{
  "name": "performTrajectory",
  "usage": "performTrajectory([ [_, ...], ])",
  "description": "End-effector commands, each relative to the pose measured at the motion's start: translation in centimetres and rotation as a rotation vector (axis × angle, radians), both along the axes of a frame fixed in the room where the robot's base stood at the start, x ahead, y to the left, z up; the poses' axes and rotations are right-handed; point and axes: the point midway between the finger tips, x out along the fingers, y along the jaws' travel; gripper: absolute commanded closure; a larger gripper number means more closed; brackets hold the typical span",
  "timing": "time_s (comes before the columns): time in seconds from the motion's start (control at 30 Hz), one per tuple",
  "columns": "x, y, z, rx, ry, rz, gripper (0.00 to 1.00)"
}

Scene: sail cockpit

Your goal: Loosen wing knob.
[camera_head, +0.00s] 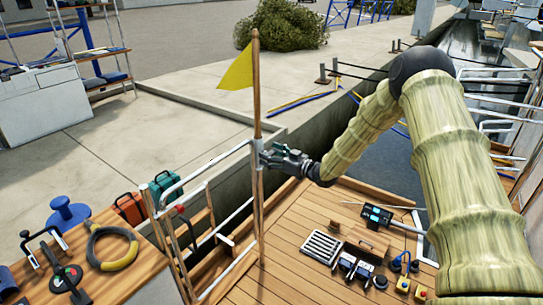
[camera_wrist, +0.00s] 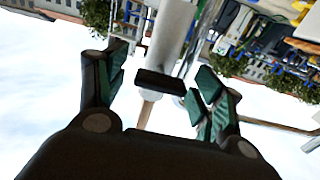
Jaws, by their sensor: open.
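The black wing knob (camera_wrist: 161,82) shows in the wrist view as a dark bar in front of a pale grey cylinder (camera_wrist: 172,35). My gripper (camera_head: 268,156) is open, with its green-padded fingers on either side of the knob in the wrist view. I cannot tell whether either finger touches it. In the head view my gripper is at the wooden flagpole (camera_head: 256,90) with the yellow flag (camera_head: 237,73), beside the white rail (camera_head: 205,180). The gripper hides the knob there.
The wooden cockpit floor (camera_head: 290,250) lies below, with a slotted grate (camera_head: 321,247) and a small black display (camera_head: 377,214). A concrete quay (camera_head: 200,80) lies behind.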

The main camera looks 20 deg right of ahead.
Motion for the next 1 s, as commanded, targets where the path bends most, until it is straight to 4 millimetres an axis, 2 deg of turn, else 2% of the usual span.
performTrajectory([
  [0.33, 0.21, 0.12, 0.00, 0.000, 0.000, -0.001, 0.34],
  [0.5, 0.19, 0.10, 0.00, 0.000, 0.000, -0.001, 0.65],
  [0.57, 0.19, 0.08, 0.00, 0.000, 0.000, -0.001, 0.76],
  [0.6, 0.19, 0.07, 0.01, 0.000, 0.000, -0.001, 0.78],
  [1.0, 0.20, 0.04, -0.03, -0.055, -0.043, -0.001, 0.78],
])
